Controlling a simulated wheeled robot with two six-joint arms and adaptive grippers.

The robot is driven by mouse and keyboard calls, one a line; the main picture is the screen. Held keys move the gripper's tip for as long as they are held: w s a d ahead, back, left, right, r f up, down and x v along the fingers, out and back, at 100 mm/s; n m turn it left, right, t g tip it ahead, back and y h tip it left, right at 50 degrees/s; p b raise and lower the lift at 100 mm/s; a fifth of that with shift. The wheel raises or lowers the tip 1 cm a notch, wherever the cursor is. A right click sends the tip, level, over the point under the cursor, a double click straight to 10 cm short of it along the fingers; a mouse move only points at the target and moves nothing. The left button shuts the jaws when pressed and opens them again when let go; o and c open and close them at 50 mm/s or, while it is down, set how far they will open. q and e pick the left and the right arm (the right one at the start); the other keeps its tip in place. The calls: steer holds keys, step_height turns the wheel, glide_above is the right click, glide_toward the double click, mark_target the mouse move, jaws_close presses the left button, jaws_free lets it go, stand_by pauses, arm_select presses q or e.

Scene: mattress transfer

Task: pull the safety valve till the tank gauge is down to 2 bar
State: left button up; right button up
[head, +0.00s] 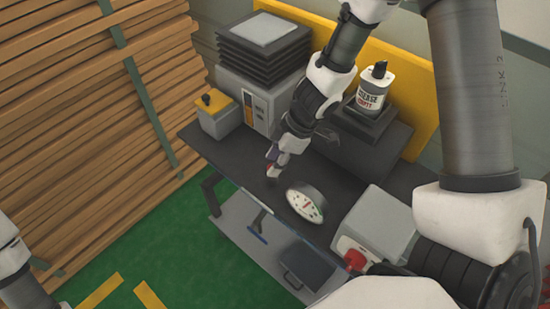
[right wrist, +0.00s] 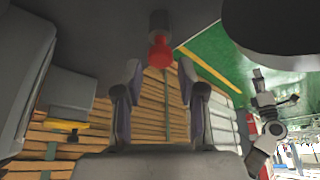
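The gauge (head: 305,203) is a round white dial with red on its face, standing near the front edge of the dark bench; its reading is too small to tell. My right gripper (head: 278,154) is low over the bench, just behind and left of the gauge. In the right wrist view the red knob (right wrist: 160,51) sits on a grey stem, ahead of and between the two spread fingers (right wrist: 159,88), with a gap on both sides. My left arm shows at the lower left of the head view; its gripper is unclear.
A grey box (head: 379,228) with a red knob (head: 355,260) stands right of the gauge. A grease can (head: 372,90), a yellow-topped box (head: 216,113) and a grey unit (head: 255,97) stand behind. A lower shelf (head: 240,226) juts out in front. Stacked planks (head: 85,110) fill the left.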

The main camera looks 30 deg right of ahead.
stand_by(0.3)
step_height(320, 180, up, 10)
stand_by(0.6)
stand_by(0.3)
